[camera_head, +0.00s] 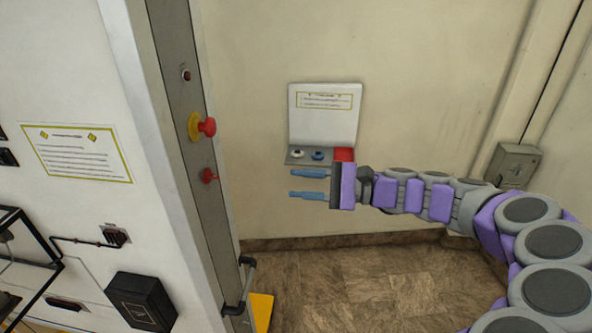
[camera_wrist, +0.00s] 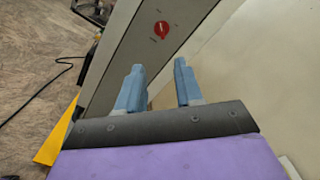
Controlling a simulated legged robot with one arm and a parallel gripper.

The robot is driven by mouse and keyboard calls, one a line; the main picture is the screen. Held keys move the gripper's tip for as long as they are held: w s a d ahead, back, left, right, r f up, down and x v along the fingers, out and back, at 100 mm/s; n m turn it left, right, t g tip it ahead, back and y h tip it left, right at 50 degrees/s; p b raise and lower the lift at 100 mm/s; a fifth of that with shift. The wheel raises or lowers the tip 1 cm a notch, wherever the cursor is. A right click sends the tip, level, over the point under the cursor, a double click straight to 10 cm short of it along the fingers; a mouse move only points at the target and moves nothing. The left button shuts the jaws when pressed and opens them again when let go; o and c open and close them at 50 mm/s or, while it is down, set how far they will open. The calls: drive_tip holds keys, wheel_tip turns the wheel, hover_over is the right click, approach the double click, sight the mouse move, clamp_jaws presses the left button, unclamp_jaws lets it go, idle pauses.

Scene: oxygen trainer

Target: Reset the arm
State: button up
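My gripper (camera_head: 310,184) is at the end of my purple and grey arm, with its two blue fingers pointing left. The fingers stand apart with nothing between them. In the wrist view my gripper (camera_wrist: 156,86) is also open and empty, with a grey panel strip (camera_wrist: 145,40) and a red knob (camera_wrist: 162,29) beyond it. In the head view the gripper is in front of the beige wall, just below a white wall box (camera_head: 324,110) with white, blue and red buttons. My arm reaches in from the lower right.
The grey column (camera_head: 190,150) at left carries a red emergency knob (camera_head: 206,127), a smaller red knob (camera_head: 209,175) and a dark handle (camera_head: 244,285). A grey junction box (camera_head: 512,165) is on the right wall. Brown floor (camera_head: 350,285) lies clear below my gripper.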

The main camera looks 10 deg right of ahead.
drive_tip(key=s+a+f+n+g+h+b, duration=0.2)
drive_tip(key=s+a+f+n+g+h, duration=0.15)
drive_tip(key=s+a, duration=0.3)
drive_tip(key=s+a+f+n+g+h+b, duration=0.1)
drive_tip(key=s+a+f+n+g+h, duration=0.2)
drive_tip(key=s+a, duration=0.4)
drive_tip(key=s+d+f+n+g+h+b, duration=0.25)
drive_tip(key=s+f+n+h, duration=0.2)
drive_tip(key=s+f, duration=0.55)
drive_tip(key=s+d+f+n+h+b, duration=0.1)
drive_tip(key=s+d+f+h, duration=0.1)
drive_tip(key=s+d, duration=0.3)
drive_tip(key=s+d+f+t+h+b, duration=0.1)
drive_tip(key=s+d+f+h, duration=0.2)
drive_tip(key=s+d+h, duration=0.1)
drive_tip(key=shift+s+d+n, duration=0.4)
drive_tip(key=shift+s+d, duration=0.1)
drive_tip(key=shift+d, duration=0.5)
